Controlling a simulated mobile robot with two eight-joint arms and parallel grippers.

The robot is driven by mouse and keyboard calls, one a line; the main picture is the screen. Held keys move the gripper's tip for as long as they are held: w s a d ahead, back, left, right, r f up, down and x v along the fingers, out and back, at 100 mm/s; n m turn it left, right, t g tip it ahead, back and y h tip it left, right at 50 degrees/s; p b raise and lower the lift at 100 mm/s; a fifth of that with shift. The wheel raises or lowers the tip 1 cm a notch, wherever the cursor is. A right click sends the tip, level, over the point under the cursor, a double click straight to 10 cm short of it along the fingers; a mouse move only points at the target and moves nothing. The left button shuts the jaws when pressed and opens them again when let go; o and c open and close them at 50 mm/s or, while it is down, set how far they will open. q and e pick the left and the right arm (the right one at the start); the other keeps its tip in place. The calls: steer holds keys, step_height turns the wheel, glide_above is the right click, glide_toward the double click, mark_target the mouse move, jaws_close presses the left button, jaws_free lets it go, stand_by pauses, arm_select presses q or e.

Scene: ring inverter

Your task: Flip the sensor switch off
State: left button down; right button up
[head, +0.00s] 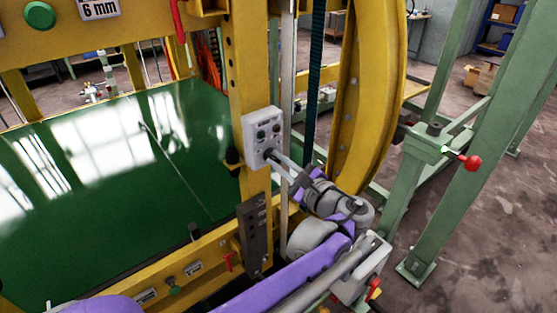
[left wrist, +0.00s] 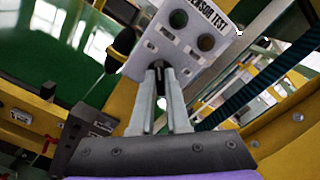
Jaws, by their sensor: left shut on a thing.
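A pale grey sensor box (head: 262,125) is fixed to the yellow upright, with dark round fittings on its face. In the left wrist view the box (left wrist: 195,48) carries lettering ending in "ENSOR TEST" and two dark round fittings. My left gripper (head: 270,155) is at the lower part of the box. In the left wrist view its two fingers (left wrist: 159,68) meet at the box's lower edge, shut on the small sensor switch there. The switch is mostly hidden between the fingertips, and its position cannot be read. My right gripper is not in view.
The yellow machine frame (head: 250,60) borders a glossy green panel (head: 110,150) on the left. A yellow curved ring (head: 365,110) stands close right of the box. A green stand (head: 430,150) with a red knob (head: 470,162) is further right, with grey floor beyond.

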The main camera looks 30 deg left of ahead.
arm_select(q)
steer(key=c, duration=0.9)
jaws_free()
steer(key=b+v, duration=0.1)
steer(key=v, duration=1)
steer(key=shift+a, duration=0.1)
